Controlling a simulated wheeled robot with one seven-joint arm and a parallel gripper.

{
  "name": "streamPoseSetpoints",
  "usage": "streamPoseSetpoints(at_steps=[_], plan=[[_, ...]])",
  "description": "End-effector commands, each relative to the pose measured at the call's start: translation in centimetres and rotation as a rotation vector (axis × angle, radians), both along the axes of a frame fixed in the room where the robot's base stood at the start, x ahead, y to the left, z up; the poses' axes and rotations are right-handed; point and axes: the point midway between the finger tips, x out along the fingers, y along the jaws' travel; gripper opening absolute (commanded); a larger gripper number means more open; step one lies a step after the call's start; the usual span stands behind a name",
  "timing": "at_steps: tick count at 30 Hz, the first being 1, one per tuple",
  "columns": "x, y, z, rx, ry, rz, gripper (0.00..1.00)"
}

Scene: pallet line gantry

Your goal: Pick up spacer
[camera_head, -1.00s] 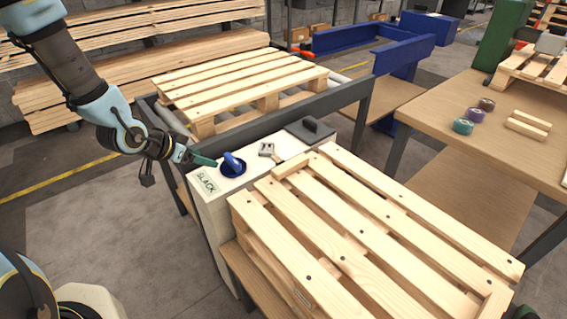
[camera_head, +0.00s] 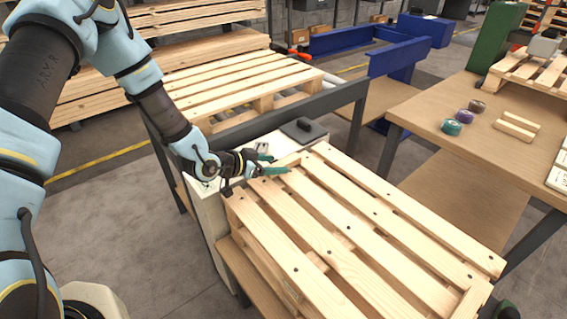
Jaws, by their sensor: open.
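A short pale wooden block (camera_head: 289,160), which looks like the spacer, lies at the far left corner of the near pallet (camera_head: 330,215). My gripper (camera_head: 265,169) is open, with its teal fingertips at the left end of this block, over the pallet's corner. I cannot tell whether the fingers touch the block or the slats. Nothing shows between the fingers. My wrist hides part of the pallet's corner and the pale box behind it.
The pale box (camera_head: 207,222) stands left of the pallet, with a dark handled plate (camera_head: 304,131) on top. Behind is a conveyor with another pallet (camera_head: 215,85). On the right, a wooden table (camera_head: 430,100) holds coloured rolls (camera_head: 465,116) and two short wooden strips (camera_head: 516,126).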

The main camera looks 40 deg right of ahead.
Motion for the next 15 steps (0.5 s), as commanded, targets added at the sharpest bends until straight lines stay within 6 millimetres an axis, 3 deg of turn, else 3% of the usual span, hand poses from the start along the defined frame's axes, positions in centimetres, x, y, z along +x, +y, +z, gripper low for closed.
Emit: streamPoseSetpoints(at_steps=[6,15], plan=[[-0.1,-2.3,-1.1,0.001,0.001,0.000,0.72],[0.0,-2.6,-1.3,0.001,0.000,0.001,0.70]])
